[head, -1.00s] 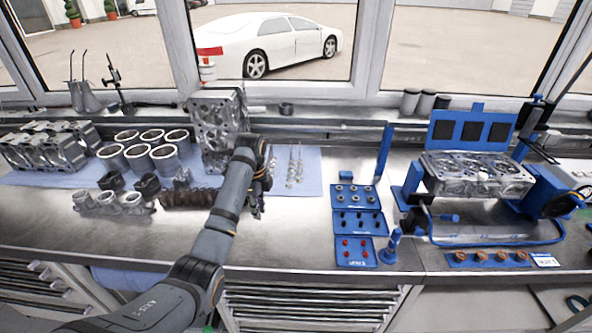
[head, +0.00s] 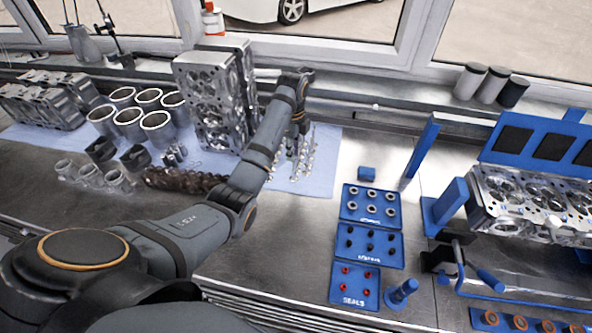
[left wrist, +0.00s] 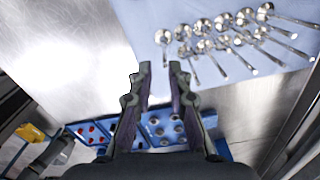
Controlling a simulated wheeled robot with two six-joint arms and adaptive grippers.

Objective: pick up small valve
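Several silver valves (head: 306,158) lie on a light blue cloth (head: 322,180) on the bench. In the left wrist view the valves (left wrist: 212,52) lie in rows with round heads and thin stems. Their sizes differ a little, but I cannot tell surely which are the small ones. My left gripper (head: 297,140) is over the valve area in the head view, partly hidden by its own wrist. My right gripper is not in view.
A cylinder head block (head: 212,100) stands upright left of the valves. Blue trays (head: 368,246) with small parts lie to the right. Cylinder liners (head: 130,122) and a dark camshaft (head: 180,180) lie to the left. A blue engine stand (head: 452,198) is at right.

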